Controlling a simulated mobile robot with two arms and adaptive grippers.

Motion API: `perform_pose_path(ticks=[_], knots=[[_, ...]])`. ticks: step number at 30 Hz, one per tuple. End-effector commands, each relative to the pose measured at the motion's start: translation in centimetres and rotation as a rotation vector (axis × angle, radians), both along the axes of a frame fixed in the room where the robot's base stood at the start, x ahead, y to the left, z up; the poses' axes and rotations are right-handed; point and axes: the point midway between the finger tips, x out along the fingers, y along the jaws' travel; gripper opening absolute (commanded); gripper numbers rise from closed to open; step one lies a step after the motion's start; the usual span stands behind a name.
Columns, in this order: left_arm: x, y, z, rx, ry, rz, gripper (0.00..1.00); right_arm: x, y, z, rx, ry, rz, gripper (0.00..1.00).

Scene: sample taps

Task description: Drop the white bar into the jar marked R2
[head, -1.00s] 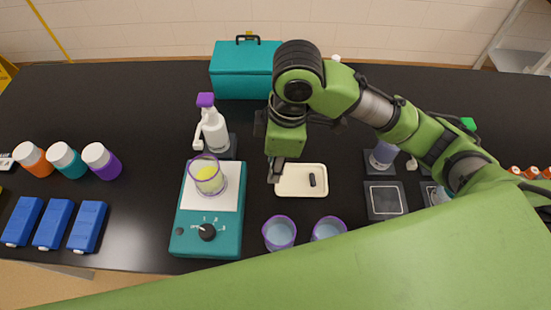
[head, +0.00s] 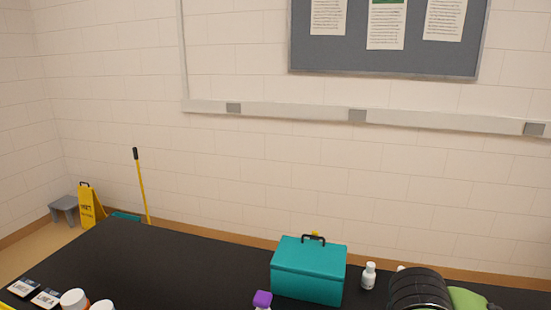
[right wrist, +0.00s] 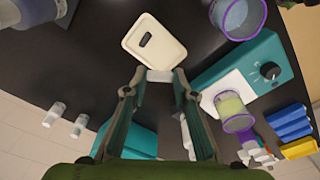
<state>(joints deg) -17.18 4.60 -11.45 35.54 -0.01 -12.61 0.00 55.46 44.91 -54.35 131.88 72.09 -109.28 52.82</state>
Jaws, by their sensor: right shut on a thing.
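In the right wrist view, my right gripper (right wrist: 160,77) is shut on a small white bar (right wrist: 160,76), held between its fingertips above the bench. A clear purple-rimmed jar (right wrist: 238,18) with bluish contents shows at the top right of that view. Another purple-rimmed jar (right wrist: 234,108) with yellow liquid stands on the teal stirrer's white plate (right wrist: 212,92). No R2 mark is readable on either jar. The head view now looks at the wall and shows only part of my right arm, not its gripper. My left gripper is in no view.
A cream tray (right wrist: 172,57) with a dark bar (right wrist: 145,39) in it lies just beyond the fingertips. A teal box (head: 308,270) and a white bottle (head: 369,276) stand at the bench's back. Blue blocks (right wrist: 290,122) lie right of the stirrer (right wrist: 272,70).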

Motion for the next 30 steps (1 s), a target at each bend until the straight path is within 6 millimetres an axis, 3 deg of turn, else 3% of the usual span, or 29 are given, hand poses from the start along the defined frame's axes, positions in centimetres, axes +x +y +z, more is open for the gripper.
perform_pose_path(ticks=[3, 10, 30], knots=[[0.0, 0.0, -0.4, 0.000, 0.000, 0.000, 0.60, -0.3, -1.4, 0.2, 0.001, -0.007, -0.167, 0.15], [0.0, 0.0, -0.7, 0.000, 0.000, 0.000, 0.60, -0.8, -2.7, 0.6, 0.008, -0.011, -0.357, 0.15], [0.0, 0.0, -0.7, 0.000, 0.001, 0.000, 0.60, -0.9, -2.8, 0.7, 0.011, -0.010, -0.386, 0.15]])
